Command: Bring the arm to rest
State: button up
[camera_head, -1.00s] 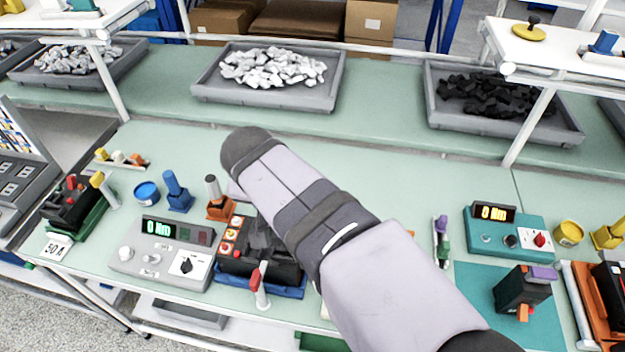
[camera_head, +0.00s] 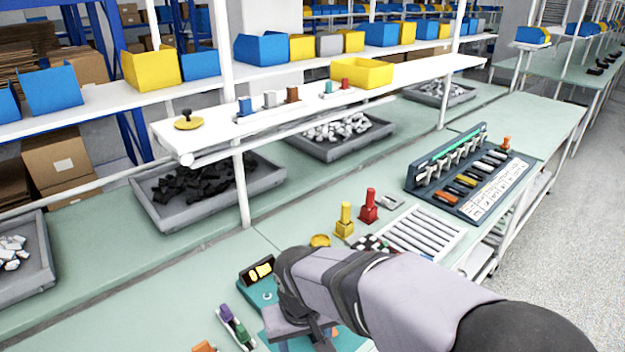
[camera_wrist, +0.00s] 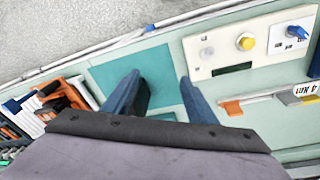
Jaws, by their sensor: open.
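My gripper (camera_wrist: 160,95) is open in the wrist view, its two dark blue fingers apart with nothing seen between them. Beyond the fingers is a bare part of a teal mat (camera_wrist: 150,70) on the bench. In the head view my arm reaches in from the lower right and is bent, with its end low over the bench beside a teal tester (camera_head: 258,272) with a yellow-lit display. The arm hides part of that tester, and the fingertips are not clear there.
A white panel (camera_wrist: 222,50) with a yellow button and blue knob lies right of the fingers, orange and black parts (camera_wrist: 62,95) left. In the head view a yellow post (camera_head: 345,222), red post (camera_head: 369,208) and slotted rack (camera_head: 470,178) stand beyond the arm. A shelf (camera_head: 320,100) overhangs the bins.

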jog(key=s+d+f+m, duration=0.2)
jog(key=s+d, duration=0.2)
jog(key=d, duration=0.5)
jog(key=s+d+f+m+g, duration=0.1)
jog(key=s+d+f, duration=0.2)
jog(key=d, duration=0.6)
jog(key=shift+s+d+m+g, duration=0.3)
jog(key=shift+s+m, duration=0.1)
jog(key=shift+s, duration=0.7)
